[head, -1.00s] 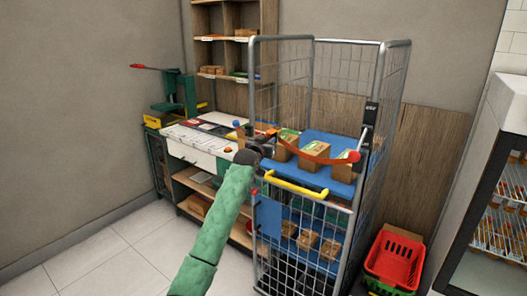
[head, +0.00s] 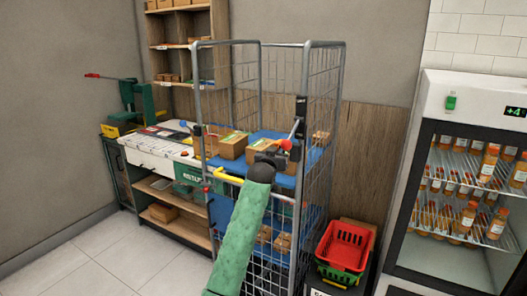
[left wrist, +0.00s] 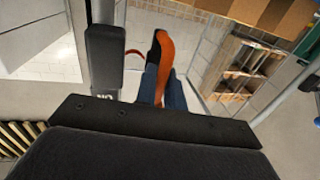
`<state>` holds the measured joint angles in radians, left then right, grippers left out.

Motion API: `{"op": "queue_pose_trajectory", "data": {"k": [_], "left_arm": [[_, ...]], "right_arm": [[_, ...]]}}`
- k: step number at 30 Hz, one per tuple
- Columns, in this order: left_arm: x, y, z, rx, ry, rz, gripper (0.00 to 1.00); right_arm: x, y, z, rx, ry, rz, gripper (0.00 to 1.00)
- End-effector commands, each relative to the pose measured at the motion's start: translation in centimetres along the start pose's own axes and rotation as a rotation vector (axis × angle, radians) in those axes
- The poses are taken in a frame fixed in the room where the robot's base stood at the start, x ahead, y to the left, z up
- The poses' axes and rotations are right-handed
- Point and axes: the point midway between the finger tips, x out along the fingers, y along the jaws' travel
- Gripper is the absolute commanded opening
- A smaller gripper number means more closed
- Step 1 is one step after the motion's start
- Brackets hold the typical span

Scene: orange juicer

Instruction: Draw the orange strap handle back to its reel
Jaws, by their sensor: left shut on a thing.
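The roll cage (head: 262,45) stands mid-picture in the head view. A black reel housing (head: 301,106) sits high on its right front post. My left gripper (head: 272,156) is close below and left of this housing, shut on the orange strap handle. A small red-orange part (head: 286,145) shows just beyond the gripper; most of the handle is hidden. In the left wrist view the orange strap (left wrist: 167,62) loops up from between the dark fingers. A black lettered housing (left wrist: 104,62) on a grey post stands just left of it. My right gripper is not in view.
Cardboard boxes (head: 233,145) stand on the cage's blue upper shelf, behind a yellow bar (head: 227,176). A red basket (head: 344,245) stands right of the cage, near a bottle fridge (head: 404,180). A workbench (head: 150,150) is at left.

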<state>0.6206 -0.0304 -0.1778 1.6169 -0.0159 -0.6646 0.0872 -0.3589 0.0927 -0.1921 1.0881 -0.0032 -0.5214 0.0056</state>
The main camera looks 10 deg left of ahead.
Motion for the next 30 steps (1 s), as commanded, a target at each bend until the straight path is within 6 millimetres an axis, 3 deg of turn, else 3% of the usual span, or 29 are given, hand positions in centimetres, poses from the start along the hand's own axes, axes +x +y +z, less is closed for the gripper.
{"op": "queue_pose_trajectory", "data": {"k": [6, 17, 18, 19, 30], "left_arm": [[-0.3, 1.5, -0.2, -0.001, 0.003, 0.000, 0.00], [-0.3, 1.8, -0.1, 0.000, 0.002, 0.002, 0.00], [-0.3, 1.8, -0.1, 0.000, 0.001, 0.002, 0.14], [-0.3, 1.8, -0.1, -0.001, 0.001, 0.002, 0.16], [-0.3, 1.7, -0.1, 0.000, 0.001, 0.001, 0.16]], "right_arm": [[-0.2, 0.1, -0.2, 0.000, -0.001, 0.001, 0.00], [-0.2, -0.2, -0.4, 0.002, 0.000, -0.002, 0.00], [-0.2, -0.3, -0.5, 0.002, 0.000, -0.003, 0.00], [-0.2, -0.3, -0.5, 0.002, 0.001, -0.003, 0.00], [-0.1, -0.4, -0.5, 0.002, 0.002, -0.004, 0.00]]}}
